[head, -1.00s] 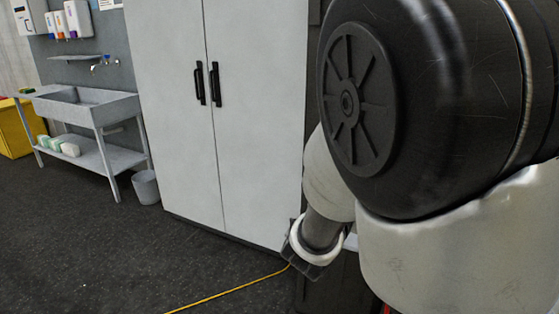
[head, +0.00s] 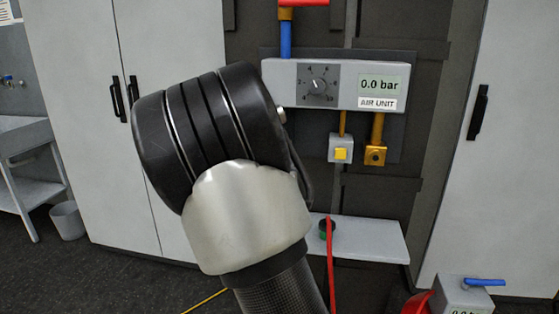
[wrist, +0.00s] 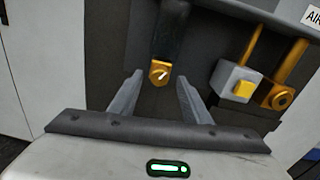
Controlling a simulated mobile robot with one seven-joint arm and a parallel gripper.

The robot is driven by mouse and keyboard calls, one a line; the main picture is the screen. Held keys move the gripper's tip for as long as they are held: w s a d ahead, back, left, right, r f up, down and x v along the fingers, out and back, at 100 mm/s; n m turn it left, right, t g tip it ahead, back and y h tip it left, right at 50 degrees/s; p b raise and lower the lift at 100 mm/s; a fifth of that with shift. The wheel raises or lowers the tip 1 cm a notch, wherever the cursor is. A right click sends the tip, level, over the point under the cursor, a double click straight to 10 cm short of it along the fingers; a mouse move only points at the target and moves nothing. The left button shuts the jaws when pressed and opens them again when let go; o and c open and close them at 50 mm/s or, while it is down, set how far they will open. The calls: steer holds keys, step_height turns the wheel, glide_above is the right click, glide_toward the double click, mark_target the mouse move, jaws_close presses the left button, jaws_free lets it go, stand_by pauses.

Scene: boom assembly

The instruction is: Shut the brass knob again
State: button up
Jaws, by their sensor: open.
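The brass knob (wrist: 160,73) is a small gold fitting with a pale slanted mark on its face, below a dark block in the wrist view. My gripper (wrist: 159,88) is open, its two fingers pointing toward the knob, which appears between and just beyond the fingertips. Nothing is between the fingers, and no contact with the knob shows. In the head view my arm blocks that area, and neither the knob nor my fingers can be seen there.
The air unit (head: 277,83) reads 0.0 bar. Below it hang a grey box with a yellow button (head: 341,155) and a brass outlet (head: 376,155); both are right of the knob in the wrist view. A shelf (head: 380,238) and red hose (head: 330,270) lie below.

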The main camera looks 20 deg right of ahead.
steer(key=shift+x, duration=1.35)
steer(key=c, duration=1)
steer(key=shift+c, duration=0.2)
